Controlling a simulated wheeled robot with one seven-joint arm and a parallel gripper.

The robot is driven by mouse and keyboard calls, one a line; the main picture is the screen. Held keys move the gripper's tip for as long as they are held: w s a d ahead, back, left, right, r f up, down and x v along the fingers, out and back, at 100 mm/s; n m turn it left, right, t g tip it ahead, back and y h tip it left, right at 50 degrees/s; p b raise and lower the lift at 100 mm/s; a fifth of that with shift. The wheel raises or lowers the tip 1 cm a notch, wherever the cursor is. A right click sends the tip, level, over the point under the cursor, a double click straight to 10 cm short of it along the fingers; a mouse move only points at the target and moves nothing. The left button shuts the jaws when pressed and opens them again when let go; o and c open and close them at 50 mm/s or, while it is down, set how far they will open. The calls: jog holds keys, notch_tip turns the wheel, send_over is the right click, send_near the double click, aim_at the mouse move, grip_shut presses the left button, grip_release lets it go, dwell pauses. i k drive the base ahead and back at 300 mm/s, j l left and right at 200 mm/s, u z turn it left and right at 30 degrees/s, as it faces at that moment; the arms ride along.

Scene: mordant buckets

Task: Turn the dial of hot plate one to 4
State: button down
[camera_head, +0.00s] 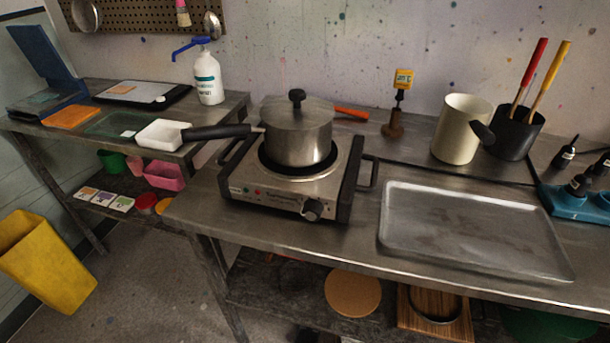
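The hot plate (262,199) stands on the metal bench, left of the middle of the head view. It is a silver box with dark side handles. Its round dial (312,210) is at the right end of the front panel and faces the bench's front edge. The dial's setting is too small to read. Small indicator lights show at the left of the panel. A lidded steel pot (297,136) sits on the plate, its black handle pointing left. I see one hot plate; its number cannot be read. My gripper is not in view.
An empty metal tray (470,228) lies right of the hot plate. Behind it stand a cream jug (460,130) and a black pot (516,133) with red and yellow handled tools. A yellow gauge on a stand (398,105) is behind. A yellow bin (45,262) stands at left.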

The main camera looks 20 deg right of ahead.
aim_at(311, 210)
jog(key=k+j, duration=0.1)
jog(key=j, duration=1.1)
jog(key=k+j+z, duration=0.1)
jog(key=j, duration=0.5)
